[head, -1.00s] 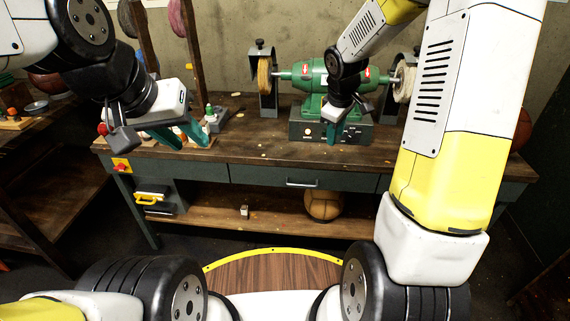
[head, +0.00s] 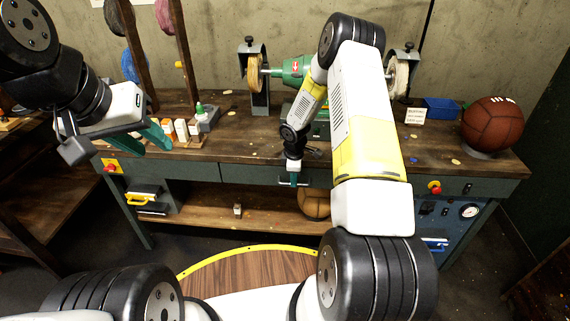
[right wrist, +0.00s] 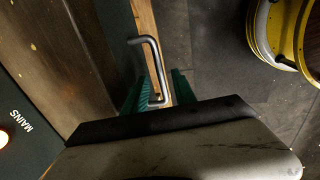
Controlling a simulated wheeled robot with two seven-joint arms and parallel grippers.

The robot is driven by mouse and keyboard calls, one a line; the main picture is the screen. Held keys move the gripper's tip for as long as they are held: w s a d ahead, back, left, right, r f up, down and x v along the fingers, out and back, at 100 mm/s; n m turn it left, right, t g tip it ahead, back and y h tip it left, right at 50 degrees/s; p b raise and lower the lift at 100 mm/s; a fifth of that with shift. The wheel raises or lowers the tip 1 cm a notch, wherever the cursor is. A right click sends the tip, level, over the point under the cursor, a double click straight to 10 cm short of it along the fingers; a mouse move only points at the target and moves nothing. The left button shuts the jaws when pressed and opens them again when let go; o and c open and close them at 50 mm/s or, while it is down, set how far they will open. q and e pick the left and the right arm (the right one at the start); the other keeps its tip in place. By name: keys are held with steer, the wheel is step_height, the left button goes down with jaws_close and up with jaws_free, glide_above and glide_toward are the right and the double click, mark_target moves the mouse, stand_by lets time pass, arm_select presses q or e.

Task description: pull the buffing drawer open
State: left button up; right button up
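The middle drawer (head: 245,174) of the workbench has a dark front, flush with the bench. Its silver bar handle (right wrist: 153,62) shows in the right wrist view; in the head view it is mostly behind my right gripper (head: 293,180). In the right wrist view the green fingers of my right gripper (right wrist: 159,93) are apart, with one end of the handle between them. I cannot tell whether either finger touches the bar. My left gripper (head: 157,135) is open and empty above the left part of the bench.
A green buffing machine (head: 292,70) stands on the bench, partly behind my right arm. A brown ball (head: 492,124) rests at the bench's right end. Another ball (head: 314,204) lies on the lower shelf. Small bottles and blocks (head: 182,130) stand near my left gripper.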

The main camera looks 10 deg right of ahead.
steer(key=shift+w+f, duration=0.15)
steer(key=shift+f, duration=0.85)
steer(key=shift+d, duration=0.1)
jaws_close()
stand_by(0.6)
